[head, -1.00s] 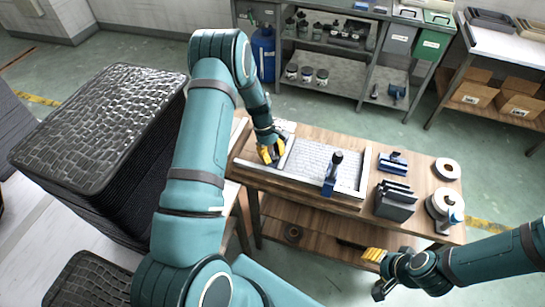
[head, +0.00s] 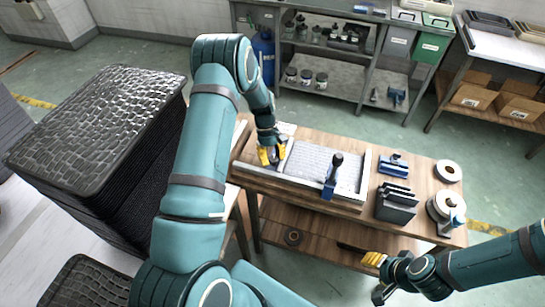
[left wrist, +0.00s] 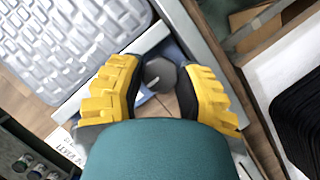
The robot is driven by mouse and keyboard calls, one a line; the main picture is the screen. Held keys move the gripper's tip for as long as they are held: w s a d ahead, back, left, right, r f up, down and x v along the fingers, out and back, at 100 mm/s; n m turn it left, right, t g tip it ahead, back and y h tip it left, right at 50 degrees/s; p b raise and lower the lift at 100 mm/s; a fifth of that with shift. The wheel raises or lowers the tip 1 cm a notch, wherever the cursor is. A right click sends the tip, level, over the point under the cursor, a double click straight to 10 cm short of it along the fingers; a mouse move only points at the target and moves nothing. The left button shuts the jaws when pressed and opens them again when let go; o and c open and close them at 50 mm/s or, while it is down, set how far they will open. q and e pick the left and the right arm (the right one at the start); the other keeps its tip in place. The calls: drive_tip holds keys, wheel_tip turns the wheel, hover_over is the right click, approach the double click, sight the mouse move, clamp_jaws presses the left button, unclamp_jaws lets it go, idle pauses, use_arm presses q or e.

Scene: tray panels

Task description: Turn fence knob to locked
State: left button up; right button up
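The dark grey fence knob (left wrist: 160,75) shows in the left wrist view, with a small pale mark on its lower left. It sits in the corner next to the pale fence rails. My left gripper (head: 273,157) is over the left end of the tray fixture (head: 366,172). In the left wrist view its yellow fingers (left wrist: 160,92) stand apart on either side of the knob, with narrow gaps. The gripper hides the knob in the head view. My right gripper (head: 373,259) is in front of the bench; whether its fingers are parted is unclear.
A silver textured panel (left wrist: 70,45) lies inside the fixture. A blue clamp with a black handle (head: 331,180) stands on its front rail. Dark plates in a holder (head: 396,204) and white tape rolls (head: 447,170) stand to the right. Stacked black trays (head: 95,125) are at left.

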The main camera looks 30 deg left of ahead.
use_arm(q)
drive_tip(key=o, duration=0.4)
drive_tip(key=shift+c, duration=0.2)
drive_tip(key=shift+r, duration=0.1)
drive_tip(key=v, duration=1.1)
drive_tip(key=shift+a+r, duration=0.25)
drive_tip(key=shift+r, duration=0.1)
